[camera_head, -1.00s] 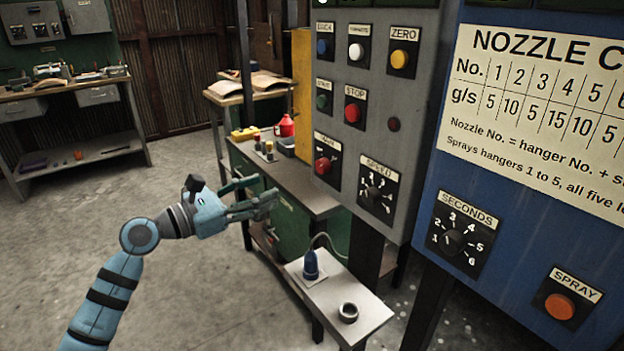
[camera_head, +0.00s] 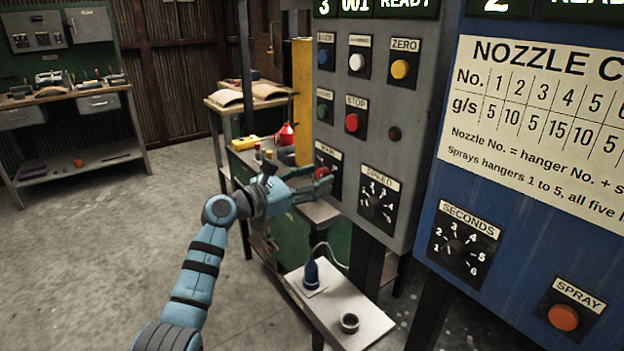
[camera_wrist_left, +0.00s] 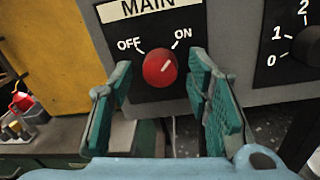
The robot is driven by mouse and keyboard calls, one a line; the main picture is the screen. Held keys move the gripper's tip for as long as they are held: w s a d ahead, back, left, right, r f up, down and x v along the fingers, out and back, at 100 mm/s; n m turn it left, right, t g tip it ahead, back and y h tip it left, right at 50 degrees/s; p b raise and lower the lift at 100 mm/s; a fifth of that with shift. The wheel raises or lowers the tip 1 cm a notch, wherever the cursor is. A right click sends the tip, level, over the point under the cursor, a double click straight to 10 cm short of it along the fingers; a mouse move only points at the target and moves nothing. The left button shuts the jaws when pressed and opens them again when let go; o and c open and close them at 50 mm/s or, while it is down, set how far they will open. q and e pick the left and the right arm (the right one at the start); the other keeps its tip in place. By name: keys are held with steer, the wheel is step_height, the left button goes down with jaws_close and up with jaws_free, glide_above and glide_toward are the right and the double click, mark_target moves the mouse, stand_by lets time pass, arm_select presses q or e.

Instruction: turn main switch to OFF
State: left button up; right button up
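The main switch is a red round knob (camera_wrist_left: 160,68) on a black plate marked MAIN, OFF and ON in the left wrist view. Its white pointer line is aimed up and right, toward ON. In the head view the knob (camera_head: 322,173) is partly hidden by my left gripper (camera_head: 318,184). In the left wrist view my left gripper (camera_wrist_left: 163,92) is open, with one teal finger on each side of the knob and slightly below it. Gaps show between the knob and the fingers; I cannot tell whether the tips reach its depth. My right gripper is not in view.
The SPEED dial (camera_head: 376,200) sits right of the main switch. The red STOP button (camera_head: 352,122) and other buttons are above it on the grey panel. A small shelf (camera_head: 365,318) with a blue object and a dark ring is below. A blue spray panel (camera_head: 480,190) stands at right.

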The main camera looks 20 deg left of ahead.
arm_select(q)
jaws_close()
steer(key=shift+r+n+p, duration=0.15)
steer(key=shift+n+p, duration=0.35)
steer(key=shift+p, duration=0.2)
steer(key=n+p, duration=0.6)
steer(key=p, duration=0.1)
steer(key=shift+r+p, duration=0.15)
steer(key=shift+p, duration=0.2)
steer(key=n+p, duration=0.2)
steer(key=shift+n+g, duration=0.3)
steer(key=shift+n, duration=0.1)
steer(key=n+p, duration=0.2)
steer(key=shift+a+n, duration=0.1)
steer(key=shift+n, duration=0.2)
steer(key=shift+w+n+p, duration=0.1)
steer(key=shift+n+p, duration=0.45)
steer(key=shift+n, duration=0.65)
steer(key=shift+f+n+p, duration=0.25)
steer(key=shift+n+p, duration=0.15)
steer(key=shift+n, duration=0.8)
